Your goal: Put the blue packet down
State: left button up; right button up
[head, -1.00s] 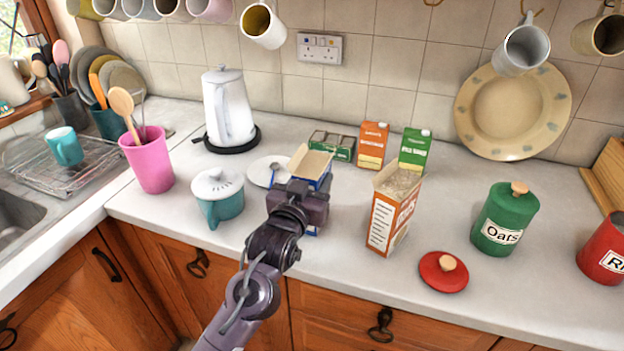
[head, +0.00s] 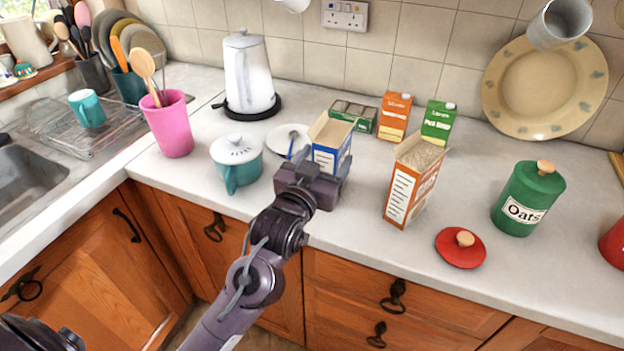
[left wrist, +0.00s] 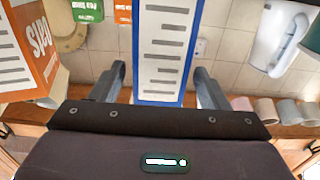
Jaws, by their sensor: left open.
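The blue packet (head: 332,158) stands upright on the worktop, blue and white with its pale top flap open. My left gripper (head: 316,174) is open at its near side and hides its lower part in the head view. In the left wrist view, which is upside down, the packet (left wrist: 165,45) shows its white printed face between the two spread fingers of the gripper (left wrist: 160,76). A gap shows on each side, so neither finger appears to touch it. My right gripper is not in view.
A teal lidded pot (head: 237,160) and a white plate (head: 288,146) are left of the packet. An open orange carton (head: 408,190) stands to its right, with a red lid (head: 460,248) and a green oats tin (head: 527,200) beyond. The worktop (head: 345,222) in front is clear.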

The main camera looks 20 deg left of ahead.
pick_arm(q)
jog(key=s+b, duration=0.1)
jog(key=s, duration=0.6)
jog(key=shift+s+a, duration=0.15)
jog(key=shift+s, duration=0.2)
